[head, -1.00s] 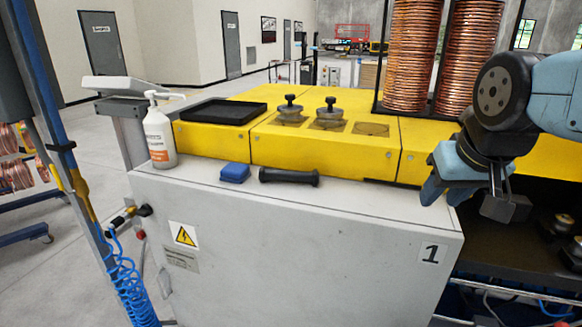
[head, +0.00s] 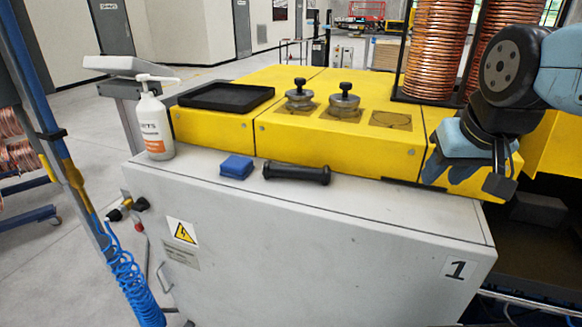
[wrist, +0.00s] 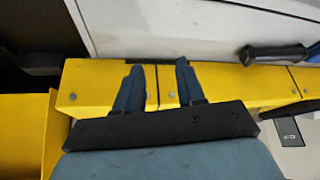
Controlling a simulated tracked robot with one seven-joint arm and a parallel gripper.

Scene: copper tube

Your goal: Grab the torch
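The torch (head: 296,173) is a short black cylinder with flared ends. It lies on the grey cabinet top, in front of the yellow machine. In the wrist view the torch (wrist: 275,53) shows at the upper right, clear of the fingers. My gripper (wrist: 156,72) has its two blue fingers apart with nothing between them, over the yellow machine's edge. In the head view my gripper (head: 470,182) hangs at the right, well to the right of the torch; its fingers are partly hidden by the wrist there.
A blue block (head: 237,167) lies just left of the torch. A white pump bottle (head: 154,125) stands farther left. The yellow machine (head: 335,148) rises behind, with a black tray (head: 227,97) and metal knobs on it. Copper coils (head: 436,50) stand behind. The cabinet top (head: 400,205) right of the torch is clear.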

